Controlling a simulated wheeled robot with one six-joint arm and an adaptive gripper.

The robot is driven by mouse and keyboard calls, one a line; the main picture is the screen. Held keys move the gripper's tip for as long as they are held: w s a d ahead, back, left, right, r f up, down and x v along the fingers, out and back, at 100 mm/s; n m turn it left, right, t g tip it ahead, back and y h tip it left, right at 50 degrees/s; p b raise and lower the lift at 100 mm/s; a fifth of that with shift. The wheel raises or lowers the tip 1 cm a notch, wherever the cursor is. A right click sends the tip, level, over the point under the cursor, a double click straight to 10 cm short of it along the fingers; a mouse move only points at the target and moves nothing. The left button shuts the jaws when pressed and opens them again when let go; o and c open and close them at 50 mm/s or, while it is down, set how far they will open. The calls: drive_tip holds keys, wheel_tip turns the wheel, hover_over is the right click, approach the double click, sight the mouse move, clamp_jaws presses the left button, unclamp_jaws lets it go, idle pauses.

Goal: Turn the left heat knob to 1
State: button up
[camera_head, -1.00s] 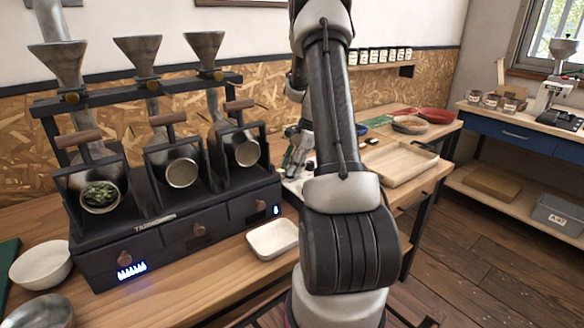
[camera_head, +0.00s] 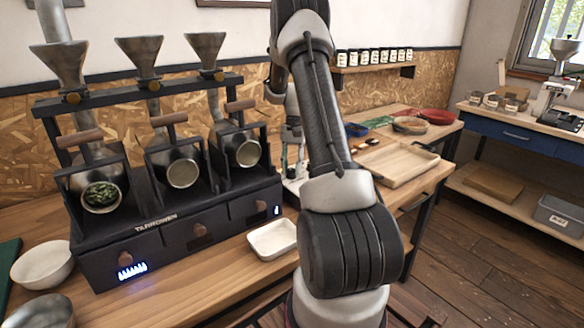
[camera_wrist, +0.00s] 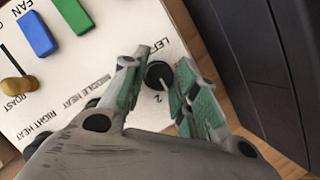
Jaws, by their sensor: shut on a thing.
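The left heat knob (camera_wrist: 158,74) is a small round black knob with a white pointer mark. It sits on a white panel (camera_wrist: 100,80) beside the partly covered label "LEFT". Its pointer is on the side towards a printed 2. My gripper (camera_wrist: 162,70) is shut on this knob, with one green-padded finger on either side in the wrist view. In the head view my gripper (camera_head: 292,160) is small, over the panel just right of the black roaster (camera_head: 165,225). The knob cannot be made out there.
The panel also carries a blue switch (camera_wrist: 38,33), a green switch (camera_wrist: 73,14) and a brass roast knob (camera_wrist: 18,84). A white tray (camera_head: 272,253) stands in front of the roaster. Blue flame marks glow under its left drum.

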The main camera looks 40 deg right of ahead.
drive_tip(key=n+h, duration=0.1)
drive_tip(key=n, duration=0.2)
drive_tip(key=n+g, duration=0.1)
drive_tip(key=n, duration=0.2)
drive_tip(key=shift+w+a+h, duration=0.1)
drive_tip(key=shift+h, duration=0.3)
idle(0.3)
drive_tip(key=o, duration=1)
drive_tip(key=shift+c, duration=0.2)
drive_tip(key=v, duration=1.2)
drive_tip(key=shift+w+g, duration=0.2)
drive_tip(key=shift+g, duration=0.1)
drive_tip(key=shift+f, duration=0.1)
